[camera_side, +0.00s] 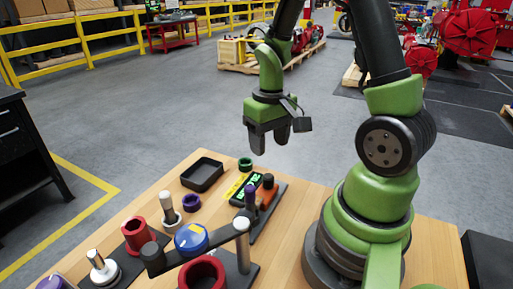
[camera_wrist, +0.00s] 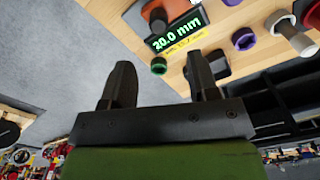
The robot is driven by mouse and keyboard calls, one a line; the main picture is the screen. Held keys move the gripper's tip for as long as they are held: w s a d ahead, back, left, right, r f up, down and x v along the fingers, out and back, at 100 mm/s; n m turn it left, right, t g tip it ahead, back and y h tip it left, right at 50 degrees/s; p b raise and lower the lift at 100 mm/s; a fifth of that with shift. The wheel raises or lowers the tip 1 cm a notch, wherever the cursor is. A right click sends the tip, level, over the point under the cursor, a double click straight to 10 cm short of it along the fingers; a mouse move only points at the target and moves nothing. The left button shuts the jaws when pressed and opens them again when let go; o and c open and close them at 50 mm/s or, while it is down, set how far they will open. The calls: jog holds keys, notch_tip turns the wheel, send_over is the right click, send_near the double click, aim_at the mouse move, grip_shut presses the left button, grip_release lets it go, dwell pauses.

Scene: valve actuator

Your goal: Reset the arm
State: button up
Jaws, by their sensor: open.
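My gripper (camera_side: 268,138) hangs in the air above the back part of the wooden table, pointing down, with nothing in it. In the wrist view its two black fingers (camera_wrist: 163,85) are spread apart with an empty gap between them. Below and beyond them are a green ring (camera_wrist: 159,65) and a black gauge with a green display (camera_wrist: 178,36) reading 20.0 mm. In the side view the green ring (camera_side: 245,163) lies near the table's back edge, and the gauge display (camera_side: 240,188) is just in front of it.
A dark cabinet (camera_side: 25,150) stands left. The air around my gripper is clear.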

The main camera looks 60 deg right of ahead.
jog(key=s+a+r+t+y, duration=0.1)
jog(key=s+a+r+t, duration=0.2)
jog(key=a+r, duration=0.3)
jog(key=s+a+r+n+t+y, duration=0.1)
jog(key=s+a+r+t, duration=0.2)
jog(key=r, duration=0.8)
jog(key=a+t, duration=0.1)
jog(key=a, duration=0.1)
jog(key=shift+s+a, duration=0.35)
jog(key=shift+a, duration=0.05)
